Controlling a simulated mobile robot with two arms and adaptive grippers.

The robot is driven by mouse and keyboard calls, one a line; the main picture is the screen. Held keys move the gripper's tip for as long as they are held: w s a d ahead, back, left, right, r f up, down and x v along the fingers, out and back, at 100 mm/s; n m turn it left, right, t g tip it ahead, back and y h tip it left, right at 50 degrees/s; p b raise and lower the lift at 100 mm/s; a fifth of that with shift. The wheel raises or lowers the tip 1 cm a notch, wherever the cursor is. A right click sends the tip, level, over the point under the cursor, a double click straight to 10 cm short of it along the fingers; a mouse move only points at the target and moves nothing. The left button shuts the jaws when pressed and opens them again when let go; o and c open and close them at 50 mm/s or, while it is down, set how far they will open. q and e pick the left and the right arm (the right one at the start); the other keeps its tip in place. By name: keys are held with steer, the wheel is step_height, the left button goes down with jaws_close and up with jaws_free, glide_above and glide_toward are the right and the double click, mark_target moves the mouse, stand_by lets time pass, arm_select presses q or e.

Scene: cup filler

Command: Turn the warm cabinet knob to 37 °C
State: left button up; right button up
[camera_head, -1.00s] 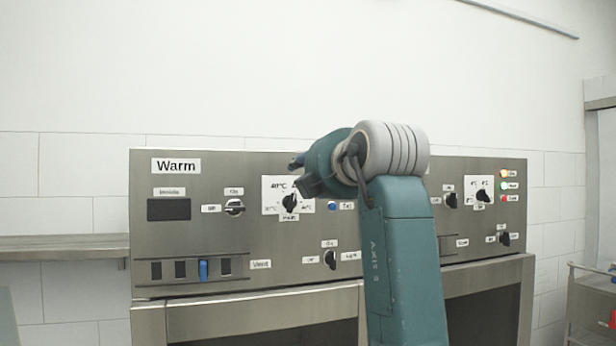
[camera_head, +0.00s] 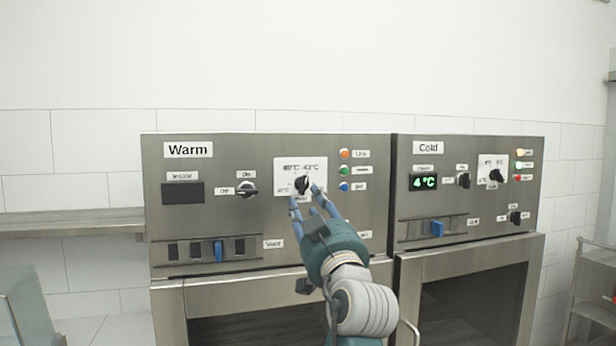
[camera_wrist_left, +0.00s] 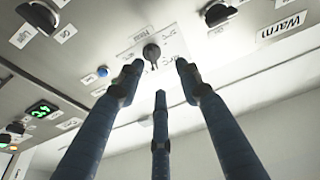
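The warm cabinet (camera_head: 160,225) carries a "Warm" label and a white temperature dial plate (camera_head: 318,166) with a black knob (camera_head: 302,184). In the left wrist view the knob (camera_wrist_left: 151,52) sits just beyond the fingertips. My left gripper (camera_head: 308,196) reaches up from below; its blue fingers are spread around the space just below and in front of the knob, and they look empty. I cannot tell whether any finger touches the knob. The exact setting is too small to read. The "Inside" display (camera_head: 183,192) is dark. My right gripper is out of view.
An On/Off knob (camera_head: 248,188) is left of the dial; orange, green and blue buttons (camera_head: 344,170) are close on its right. A blue vent slider (camera_head: 218,250) is lower left.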

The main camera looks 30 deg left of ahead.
mark_target(304, 185)
arm_select(q)
steer(key=w+a+m+p, duration=0.1)
steer(key=w+p, duration=0.1)
steer(key=w+a+r+m+t+p, duration=0.1)
steer(key=w+a+m+p, duration=0.1)
steer(key=w+a+r+m+t+p, duration=0.1)
steer(key=w+p, duration=0.1)
steer(key=shift+w+a+r+m+h, duration=0.2)
steer(key=shift+w+a+m+h, duration=0.1)
steer(key=shift+m+h, duration=0.1)
jaws_close()
